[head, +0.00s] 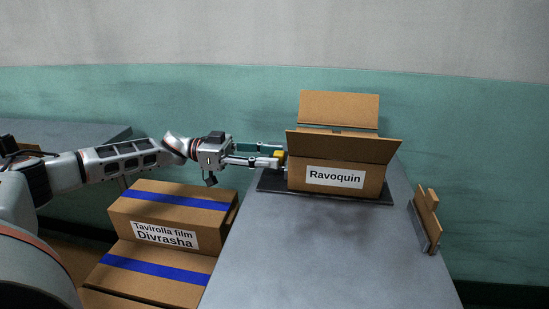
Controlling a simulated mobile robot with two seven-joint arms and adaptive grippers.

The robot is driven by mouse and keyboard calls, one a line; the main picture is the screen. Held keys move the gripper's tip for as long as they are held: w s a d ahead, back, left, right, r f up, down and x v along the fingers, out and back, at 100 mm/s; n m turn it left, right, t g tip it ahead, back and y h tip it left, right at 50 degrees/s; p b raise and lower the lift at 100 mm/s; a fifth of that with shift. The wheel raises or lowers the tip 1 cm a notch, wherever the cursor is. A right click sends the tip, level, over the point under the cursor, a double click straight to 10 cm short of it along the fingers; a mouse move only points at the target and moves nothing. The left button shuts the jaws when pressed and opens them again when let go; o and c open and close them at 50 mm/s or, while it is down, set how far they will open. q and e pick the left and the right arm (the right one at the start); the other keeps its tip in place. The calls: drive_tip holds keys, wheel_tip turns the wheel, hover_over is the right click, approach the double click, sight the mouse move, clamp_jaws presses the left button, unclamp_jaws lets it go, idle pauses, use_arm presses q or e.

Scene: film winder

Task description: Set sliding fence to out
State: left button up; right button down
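My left gripper (276,154) reaches in from the left, level with the left side of the open cardboard box labelled Ravoquin (300,178). Its two fingers are apart, one above the other in the picture. A small yellow piece (280,155) shows at the fingertips, beside the box. I cannot tell whether the fingers press on it or only stand around it. No part is clearly marked as the sliding fence; the yellow piece may belong to it. The box stands on a dark plate (268,185) on the grey table. My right gripper is not in view.
The grey table (320,260) is clear in front of the box. A brown upright piece on a grey base (427,220) stands at its right edge. Closed cartons with blue tape, one labelled Divrasha (150,213), are stacked left of the table. A green and grey wall is behind.

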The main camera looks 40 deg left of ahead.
use_arm(q)
drive_tip(key=shift+w+d, duration=0.3)
drive_tip(key=shift+d, duration=0.1)
clamp_jaws()
drive_tip(key=shift+s+a, duration=0.25)
drive_tip(key=shift+a, duration=0.15)
drive_tip(key=shift+v, duration=1.1)
drive_tip(key=shift+c, duration=1)
unclamp_jaws()
drive_tip(key=shift+o, duration=1)
drive_tip(key=shift+s+a, duration=0.15)
drive_tip(key=shift+a, duration=0.05)
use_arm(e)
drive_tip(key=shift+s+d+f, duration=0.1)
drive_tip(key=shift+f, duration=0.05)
